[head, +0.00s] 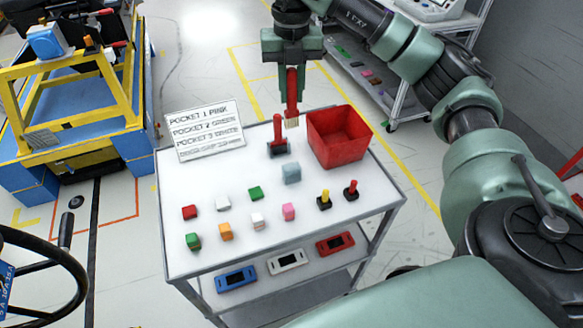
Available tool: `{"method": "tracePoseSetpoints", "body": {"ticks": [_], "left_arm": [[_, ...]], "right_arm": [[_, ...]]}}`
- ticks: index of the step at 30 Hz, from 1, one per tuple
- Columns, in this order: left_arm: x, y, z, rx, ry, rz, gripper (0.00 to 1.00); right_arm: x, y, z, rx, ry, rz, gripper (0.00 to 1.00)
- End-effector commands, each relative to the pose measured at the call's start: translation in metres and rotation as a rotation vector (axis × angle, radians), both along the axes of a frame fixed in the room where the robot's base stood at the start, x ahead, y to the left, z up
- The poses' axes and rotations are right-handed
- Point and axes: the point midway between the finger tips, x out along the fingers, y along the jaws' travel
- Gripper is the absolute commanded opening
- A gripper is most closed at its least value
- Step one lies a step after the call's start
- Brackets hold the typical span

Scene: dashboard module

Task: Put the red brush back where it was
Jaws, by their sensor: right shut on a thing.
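The red brush (291,98) hangs upright, with its pale bristles pointing down, over the far edge of the white cart top (215,178). My right gripper (291,80) is shut on the upper part of its handle. The brush's lower end appears just behind and to the right of an upright red piece on a dark base (278,147), which stands on the cart. I cannot tell whether that piece is a holder. The bristles look clear of the cart top. My left gripper is not in view.
A red open bin (338,138) stands close to the right of the brush. A white sign (205,130) stands at the back left. Small coloured blocks and two dark-based knobs (324,200) sit nearer. A grey shelf cart (390,95) stands behind.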

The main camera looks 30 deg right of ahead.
Motion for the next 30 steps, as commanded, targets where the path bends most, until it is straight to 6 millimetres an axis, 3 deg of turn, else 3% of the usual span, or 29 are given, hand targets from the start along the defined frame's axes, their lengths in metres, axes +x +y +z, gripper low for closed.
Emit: {"method": "tracePoseSetpoints", "body": {"ticks": [9,12,16,30], "left_arm": [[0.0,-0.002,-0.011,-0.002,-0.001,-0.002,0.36],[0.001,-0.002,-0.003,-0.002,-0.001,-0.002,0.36],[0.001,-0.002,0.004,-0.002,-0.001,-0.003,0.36],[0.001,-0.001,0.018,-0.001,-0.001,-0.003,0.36]], "right_arm": [[-0.002,0.002,-0.086,0.004,0.01,0.002,0.0],[-0.002,0.001,-0.108,0.002,0.009,0.002,0.0],[-0.002,0.001,-0.131,0.001,0.005,0.002,0.0],[-0.001,0.0,-0.186,0.0,0.004,0.003,0.0]]}}
